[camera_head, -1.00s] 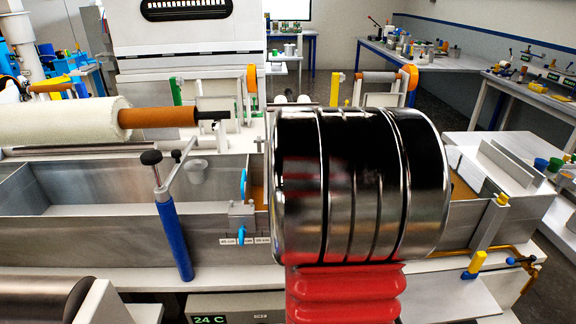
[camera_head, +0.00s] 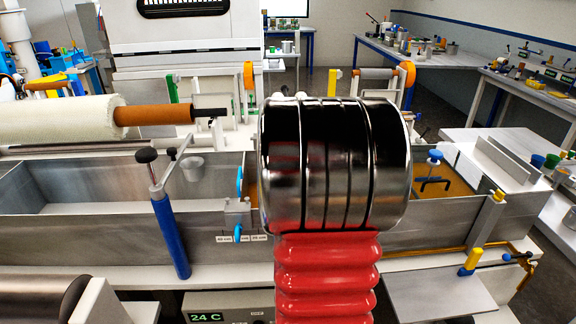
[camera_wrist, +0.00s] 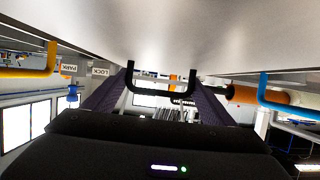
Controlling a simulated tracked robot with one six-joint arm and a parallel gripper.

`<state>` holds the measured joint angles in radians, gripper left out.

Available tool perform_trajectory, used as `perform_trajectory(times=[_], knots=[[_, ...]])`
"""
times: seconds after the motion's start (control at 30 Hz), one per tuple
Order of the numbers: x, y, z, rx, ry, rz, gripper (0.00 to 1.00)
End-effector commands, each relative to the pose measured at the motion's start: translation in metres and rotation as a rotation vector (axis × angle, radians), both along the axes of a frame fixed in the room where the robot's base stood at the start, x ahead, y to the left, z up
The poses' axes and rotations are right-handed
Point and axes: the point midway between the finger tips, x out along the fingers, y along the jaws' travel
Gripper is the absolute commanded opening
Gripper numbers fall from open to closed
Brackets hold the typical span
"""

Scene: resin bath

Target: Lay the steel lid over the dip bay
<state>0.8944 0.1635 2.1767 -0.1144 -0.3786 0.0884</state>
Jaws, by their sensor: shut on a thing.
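The steel lid (camera_wrist: 160,30) fills the top of the wrist view as a broad pale plate. It bears a black handle (camera_wrist: 160,91) in the middle, with a yellow handle (camera_wrist: 40,62) at the left and a blue handle (camera_wrist: 275,95) at the right. My gripper (camera_wrist: 162,82) is shut on the black handle, one finger at each side. In the head view my arm hides the gripper and lid. The dip bay (camera_head: 455,187), with an orange interior, shows right of my arm; its left part is hidden.
A dark bracket with a blue knob (camera_head: 434,158) stands at the bay. A blue post (camera_head: 172,238) with a dark knob stands left, before an empty grey trough (camera_head: 75,208). A white roll (camera_head: 60,121) lies above it. A yellow-topped post (camera_head: 486,222) stands at the right.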

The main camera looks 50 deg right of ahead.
Motion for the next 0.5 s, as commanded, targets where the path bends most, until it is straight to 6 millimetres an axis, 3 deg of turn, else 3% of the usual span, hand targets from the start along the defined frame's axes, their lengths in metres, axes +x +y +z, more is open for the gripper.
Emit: perform_trajectory(times=[0.17,0.2,0.43,0.5], knots=[[-0.0003,-0.0005,-0.0012,-0.001,0.0,-0.001,0.45],[-0.0005,-0.0002,-0.002,0.0,0.001,-0.001,0.8],[-0.0007,-0.0005,-0.0018,0.001,0.0,-0.001,0.96],[-0.0008,-0.0006,-0.0018,0.001,0.0,-0.001,0.96]])
